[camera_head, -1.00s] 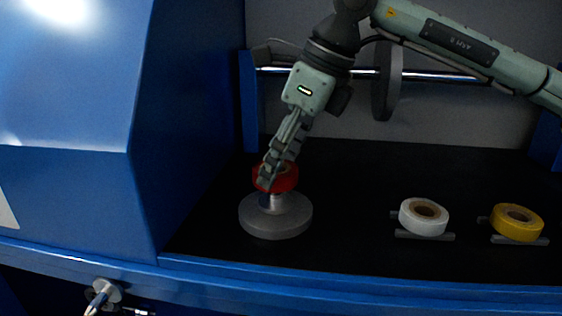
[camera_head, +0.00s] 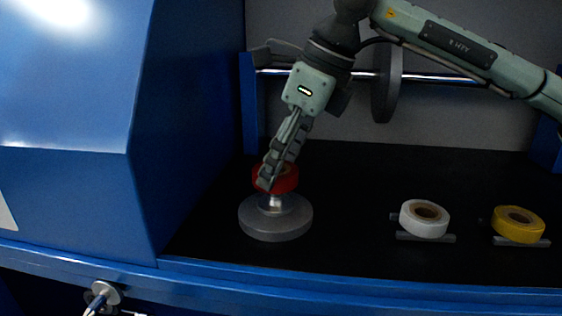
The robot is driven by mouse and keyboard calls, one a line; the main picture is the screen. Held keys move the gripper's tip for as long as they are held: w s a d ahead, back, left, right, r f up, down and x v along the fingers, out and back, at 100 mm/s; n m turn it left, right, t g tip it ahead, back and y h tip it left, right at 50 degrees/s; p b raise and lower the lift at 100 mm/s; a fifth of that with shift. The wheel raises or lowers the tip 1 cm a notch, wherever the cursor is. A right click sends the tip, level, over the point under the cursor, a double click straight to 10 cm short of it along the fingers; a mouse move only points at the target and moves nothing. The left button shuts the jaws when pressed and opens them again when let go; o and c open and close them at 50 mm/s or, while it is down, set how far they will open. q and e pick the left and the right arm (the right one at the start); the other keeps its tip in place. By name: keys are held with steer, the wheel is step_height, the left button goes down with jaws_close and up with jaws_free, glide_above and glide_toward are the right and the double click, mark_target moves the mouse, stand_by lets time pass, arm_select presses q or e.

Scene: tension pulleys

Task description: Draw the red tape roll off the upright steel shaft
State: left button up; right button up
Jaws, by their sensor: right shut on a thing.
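The red tape roll (camera_head: 286,180) is around the upper part of the upright steel shaft (camera_head: 271,202), above the round grey base (camera_head: 276,226). Bare shaft shows between the roll and the base. My right gripper (camera_head: 268,178) reaches down from above and is shut on the red roll, with a finger across its near side. The fingers hide part of the roll, and the shaft's top cannot be made out. My left gripper is not in view.
A white tape roll (camera_head: 424,219) and a yellow tape roll (camera_head: 517,226) sit on small grey holders to the right. A horizontal steel bar (camera_head: 440,76) with a grey disc (camera_head: 386,90) runs behind my arm. A large blue housing (camera_head: 70,90) stands at left. The black surface between is clear.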

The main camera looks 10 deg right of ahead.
steer(key=shift+r+p, duration=0.9)
steer(key=shift+r, duration=0.85)
steer(key=shift+r, duration=0.1)
steer(key=shift+r+p, duration=0.45)
steer(key=shift+r, duration=0.45)
step_height(320, 180, up, 4)
